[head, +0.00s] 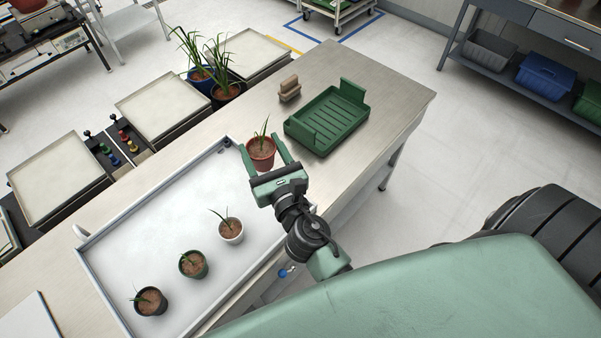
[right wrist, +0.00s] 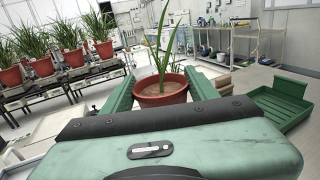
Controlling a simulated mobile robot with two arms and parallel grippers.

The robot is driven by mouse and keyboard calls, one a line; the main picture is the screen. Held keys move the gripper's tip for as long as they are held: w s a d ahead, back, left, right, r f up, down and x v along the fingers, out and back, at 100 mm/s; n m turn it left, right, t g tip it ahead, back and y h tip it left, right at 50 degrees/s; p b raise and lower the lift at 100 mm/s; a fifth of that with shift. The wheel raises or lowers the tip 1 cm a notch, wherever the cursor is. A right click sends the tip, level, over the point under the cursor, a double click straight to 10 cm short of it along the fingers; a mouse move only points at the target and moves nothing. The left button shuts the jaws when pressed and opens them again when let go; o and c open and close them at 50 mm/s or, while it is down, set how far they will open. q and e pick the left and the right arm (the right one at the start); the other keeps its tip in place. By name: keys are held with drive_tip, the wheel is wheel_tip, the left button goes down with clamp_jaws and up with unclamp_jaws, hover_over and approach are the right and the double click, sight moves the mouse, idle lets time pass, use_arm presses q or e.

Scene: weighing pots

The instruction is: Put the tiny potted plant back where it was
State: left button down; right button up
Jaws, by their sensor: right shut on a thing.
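A tiny potted plant in a red-brown pot (head: 261,155) is between the fingers of my right gripper (head: 264,157), which is shut on it. In the right wrist view the red pot (right wrist: 162,97) sits upright between the two green fingers, its thin leaves pointing up. In the head view it appears over the far right end of the white tray (head: 180,205); I cannot tell its height. Three other small pots stand in a row in the tray: white (head: 231,231), green (head: 193,264) and black (head: 150,301). My left gripper is not in view.
A green slotted crate (head: 327,121) and a small brown block (head: 289,88) stand on the table (head: 392,90) to the right. Larger potted plants (head: 228,91) and scales with pale plates (head: 165,104) are behind the table. Much of the tray is clear.

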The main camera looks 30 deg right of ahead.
drive_tip(key=shift+f+b, duration=7.3)
drive_tip(key=shift+f, duration=2.55)
drive_tip(key=shift+a, duration=0.1)
